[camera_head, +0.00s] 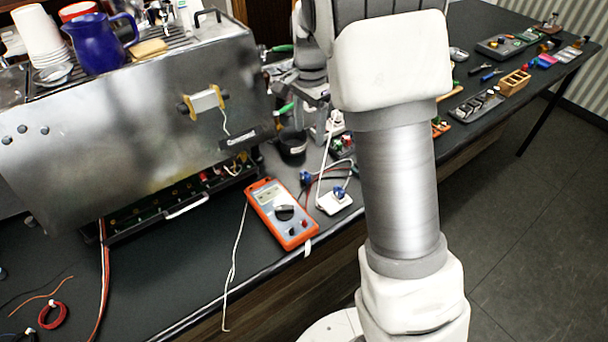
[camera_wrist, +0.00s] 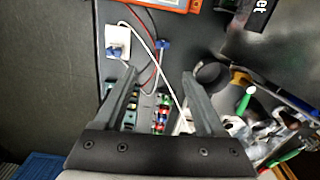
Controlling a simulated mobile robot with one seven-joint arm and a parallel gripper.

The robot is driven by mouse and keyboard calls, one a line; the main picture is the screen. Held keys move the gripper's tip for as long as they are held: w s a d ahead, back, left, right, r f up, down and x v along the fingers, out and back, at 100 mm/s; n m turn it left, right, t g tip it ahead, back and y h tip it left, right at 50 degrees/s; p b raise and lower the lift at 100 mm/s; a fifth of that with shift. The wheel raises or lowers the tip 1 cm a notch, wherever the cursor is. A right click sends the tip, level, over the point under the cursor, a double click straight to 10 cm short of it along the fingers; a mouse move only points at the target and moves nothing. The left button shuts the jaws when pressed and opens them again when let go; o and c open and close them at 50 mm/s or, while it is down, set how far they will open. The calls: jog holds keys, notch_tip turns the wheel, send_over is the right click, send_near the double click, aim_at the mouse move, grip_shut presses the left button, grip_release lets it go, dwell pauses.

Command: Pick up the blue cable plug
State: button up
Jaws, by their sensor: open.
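My gripper (camera_wrist: 159,75) is open in the wrist view, with no object held between its two fingers.
An orange multimeter (camera_head: 283,213) lies beside the white box. The large steel brewer (camera_head: 130,110) stands at left. A dark round cup (camera_head: 292,146) and small coloured parts crowd the bench near the gripper. The front bench edge is close by.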

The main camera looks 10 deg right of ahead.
send_over(305, 173)
jog(key=f, duration=0.6)
jog(key=d+f, duration=0.1)
jog(key=f, duration=0.2)
jog(key=shift+s, duration=0.1)
jog(key=shift+a+f+p, duration=0.2)
jog(key=shift+a+f, duration=0.05)
jog(key=shift+f, duration=1.15)
jog(key=shift+a+f+p, duration=0.15)
jog(key=shift+a+f, duration=0.05)
jog(key=shift+f, duration=1.15)
grip_shut()
